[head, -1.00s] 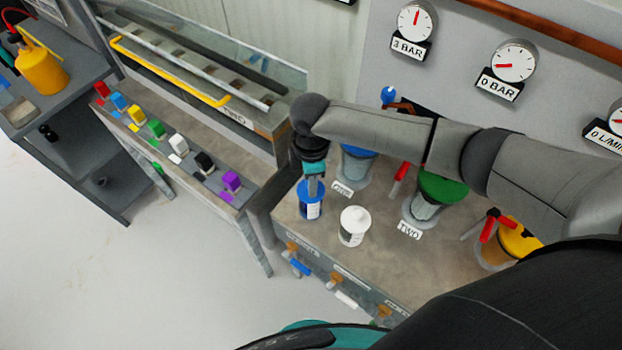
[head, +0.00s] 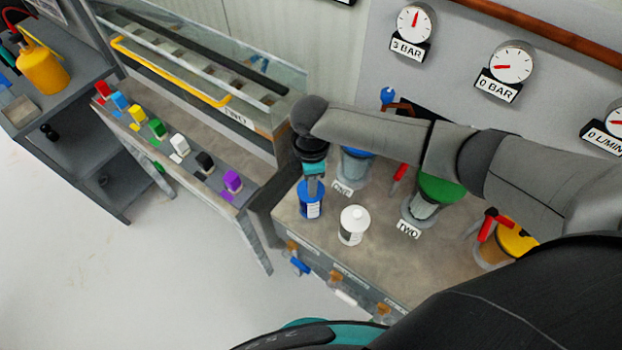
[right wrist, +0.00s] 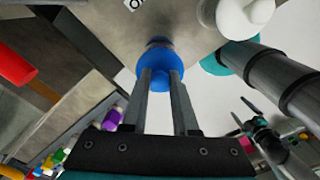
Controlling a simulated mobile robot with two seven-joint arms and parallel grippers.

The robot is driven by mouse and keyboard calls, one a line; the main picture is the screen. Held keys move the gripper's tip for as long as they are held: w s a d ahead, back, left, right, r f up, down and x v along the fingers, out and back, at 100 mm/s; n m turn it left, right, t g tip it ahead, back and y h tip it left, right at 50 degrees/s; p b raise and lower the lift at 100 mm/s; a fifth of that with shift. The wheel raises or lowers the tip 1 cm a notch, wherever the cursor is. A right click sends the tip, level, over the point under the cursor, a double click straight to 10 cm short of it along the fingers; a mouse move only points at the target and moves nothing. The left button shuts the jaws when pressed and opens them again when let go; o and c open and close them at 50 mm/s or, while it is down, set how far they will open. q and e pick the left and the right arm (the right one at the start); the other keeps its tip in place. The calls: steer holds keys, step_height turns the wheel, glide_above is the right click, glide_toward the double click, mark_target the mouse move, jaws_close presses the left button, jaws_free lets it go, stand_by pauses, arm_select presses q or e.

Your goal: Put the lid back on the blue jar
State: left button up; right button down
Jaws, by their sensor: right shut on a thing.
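The blue jar (head: 311,208), with a white label, stands upright near the front left corner of the bench. My right gripper (head: 312,184) points down directly over the jar. Its fingers are shut on the blue lid, which shows between the fingertips in the right wrist view (right wrist: 161,64). The lid is at the top of the jar; I cannot tell whether it is fully seated. The fingers hide part of the jar's top.
A white jar (head: 354,226) stands close to the right of the blue one. Behind are a blue-topped pump (head: 355,165), a green-topped pump (head: 438,190) and a yellow-topped pump (head: 516,241). Coloured blocks line the left bench.

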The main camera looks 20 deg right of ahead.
stand_by(0.3)
steer(key=shift+c, duration=0.6)
jaws_free()
steer(key=shift+r, duration=0.1)
step_height(320, 180, up, 7)
steer(key=p, duration=0.8)
stand_by(0.4)
jaws_close()
stand_by(0.8)
